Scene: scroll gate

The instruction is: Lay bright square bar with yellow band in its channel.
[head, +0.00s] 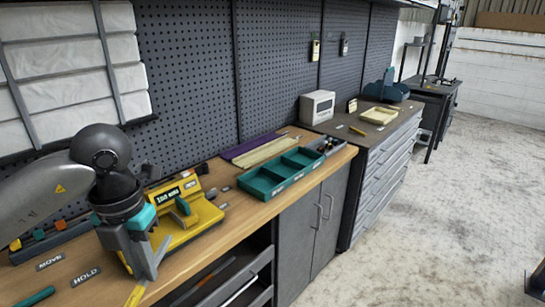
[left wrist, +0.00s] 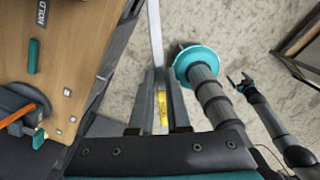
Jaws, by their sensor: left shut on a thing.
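My left gripper (head: 148,262) is at the front edge of the workbench in the head view. In the left wrist view its two fingers (left wrist: 162,100) are shut on the bright square bar (left wrist: 155,30). The yellow band (left wrist: 163,112) shows between the fingers, and the pale length of the bar runs away past the bench edge, over the floor. In the head view a yellow piece (head: 135,294) shows just below the fingers; I cannot tell whether it is the band. I cannot make out the bar's channel. My right gripper (left wrist: 238,82) is small and far off; its jaws are unclear.
A yellow labelled fixture (head: 190,222) stands just right of my left gripper. A teal divided tray (head: 282,172), a cream strip (head: 265,152) and a purple strip (head: 252,148) lie farther along the bench. Labels reading MOVE and HOLD (head: 86,277) lie at the left.

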